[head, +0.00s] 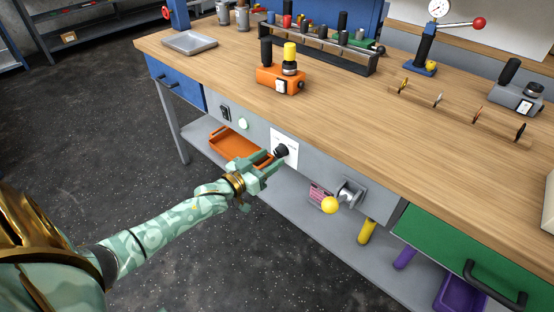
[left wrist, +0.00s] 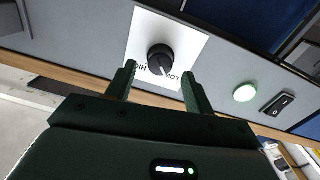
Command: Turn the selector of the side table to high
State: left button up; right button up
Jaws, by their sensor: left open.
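The selector (head: 281,150) is a round black knob on a white plate (head: 290,138) on the grey front panel of the table. In the left wrist view the knob (left wrist: 160,57) faces me, with the plate's HIGH and LOW lettering upside down below it. A pale pointer mark on the knob is too small to read surely. My left gripper (head: 272,163) is open just in front of the knob. In the left wrist view its two fingers (left wrist: 158,71) point at the knob, one to each side; I cannot tell whether they touch it. My right gripper is out of view.
A lit green button (head: 243,123) and a black rocker switch (head: 225,113) are on the same panel. A lever with a yellow ball (head: 330,205) sticks out to the right. An orange tray (head: 235,145) is on the shelf below. The wooden top (head: 330,115) overhangs the panel.

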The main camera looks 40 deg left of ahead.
aim_at(280, 151)
pick_arm(q)
jog(key=shift+w+d+b, duration=0.15)
jog(key=shift+w+b, duration=0.2)
jog(key=shift+w, duration=1)
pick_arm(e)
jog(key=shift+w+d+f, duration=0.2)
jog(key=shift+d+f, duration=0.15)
pick_arm(q)
jog(key=c, duration=1)
